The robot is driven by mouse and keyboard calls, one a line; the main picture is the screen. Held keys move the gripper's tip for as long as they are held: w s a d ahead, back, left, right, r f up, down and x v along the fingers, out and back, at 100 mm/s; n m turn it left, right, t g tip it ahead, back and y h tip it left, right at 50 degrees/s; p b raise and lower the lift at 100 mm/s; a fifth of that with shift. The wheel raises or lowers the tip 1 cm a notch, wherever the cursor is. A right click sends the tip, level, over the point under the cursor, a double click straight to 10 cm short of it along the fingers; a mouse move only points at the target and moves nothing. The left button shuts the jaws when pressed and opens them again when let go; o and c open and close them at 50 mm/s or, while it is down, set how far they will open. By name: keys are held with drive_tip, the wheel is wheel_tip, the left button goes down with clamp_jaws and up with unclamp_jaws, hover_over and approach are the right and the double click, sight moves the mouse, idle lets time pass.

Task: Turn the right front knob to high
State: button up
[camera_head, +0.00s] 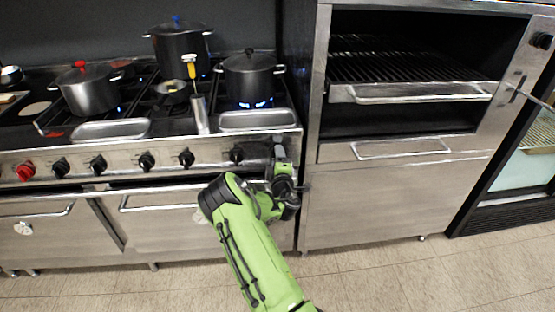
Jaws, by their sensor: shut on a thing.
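My gripper (280,150) is at the right end of the stove's front panel, at the height of the knob row. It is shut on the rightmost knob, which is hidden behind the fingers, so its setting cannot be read. A black knob (236,155) shows just left of my gripper. More black knobs (186,158) and a red knob (25,171) run along the panel to the left. Blue flames (254,105) burn under the dark pot (250,78) at the right of the stove top.
A steel tray (257,120) lies at the stove's front right, with another tray (112,130) further left. A tall steel grill cabinet (395,205) stands close to the right of my gripper. Oven door handles (160,207) stick out below the knobs. The tiled floor in front is clear.

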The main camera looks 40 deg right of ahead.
drive_tip(key=n, duration=0.5)
drive_tip(key=shift+p, duration=0.3)
drive_tip(key=shift+n, duration=0.3)
drive_tip(key=o, duration=1)
